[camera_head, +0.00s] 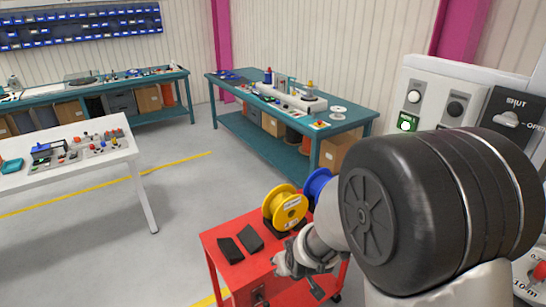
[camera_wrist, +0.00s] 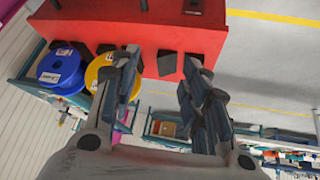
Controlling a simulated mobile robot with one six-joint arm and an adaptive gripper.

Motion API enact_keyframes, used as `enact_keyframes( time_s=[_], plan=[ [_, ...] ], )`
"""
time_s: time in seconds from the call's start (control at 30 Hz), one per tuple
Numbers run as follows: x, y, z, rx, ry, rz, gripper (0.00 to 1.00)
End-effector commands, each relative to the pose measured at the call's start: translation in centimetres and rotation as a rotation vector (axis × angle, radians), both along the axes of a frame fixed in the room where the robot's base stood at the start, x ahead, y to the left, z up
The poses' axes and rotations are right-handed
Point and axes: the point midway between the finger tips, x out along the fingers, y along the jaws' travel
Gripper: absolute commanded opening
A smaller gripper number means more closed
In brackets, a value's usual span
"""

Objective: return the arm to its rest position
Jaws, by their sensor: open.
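My arm reaches from the right of the head view down toward the red cart, with its large dark joint close to the camera. My gripper (camera_head: 300,276) is in front of the cart's right part in that view. In the wrist view my gripper (camera_wrist: 163,68) is open, with nothing between its fingers. The yellow reel (camera_head: 285,208) and the blue reel (camera_head: 318,184) stand on the red cart (camera_head: 222,268). In the wrist view the yellow reel (camera_wrist: 101,70) is partly hidden behind the left finger, and the blue reel (camera_wrist: 62,71) is beside it.
Two black blocks (camera_head: 240,243) lie on the cart top. A panel (camera_head: 435,90) with buttons and a switch stands close at right, partly behind my arm. A teal bench (camera_head: 352,117) and a white table (camera_head: 120,150) stand further back. Grey floor (camera_head: 185,190) is clear between them.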

Motion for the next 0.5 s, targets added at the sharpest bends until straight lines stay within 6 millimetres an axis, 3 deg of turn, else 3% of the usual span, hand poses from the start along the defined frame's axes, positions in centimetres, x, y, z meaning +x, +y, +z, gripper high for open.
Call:
enact_keyframes(
  time_s=[0.03,0.2,0.37,0.5],
  plan=[
    [-0.9,-0.8,2.8,0.01,0.001,-0.02,0.42],
    [-5.4,-3.5,9.2,0.03,0.046,-0.085,0.42],
    [-11.0,-5.9,14.0,0.042,0.087,-0.15,0.42],
    [-16.7,-7.8,16.9,0.048,0.121,-0.21,0.42]
  ],
)
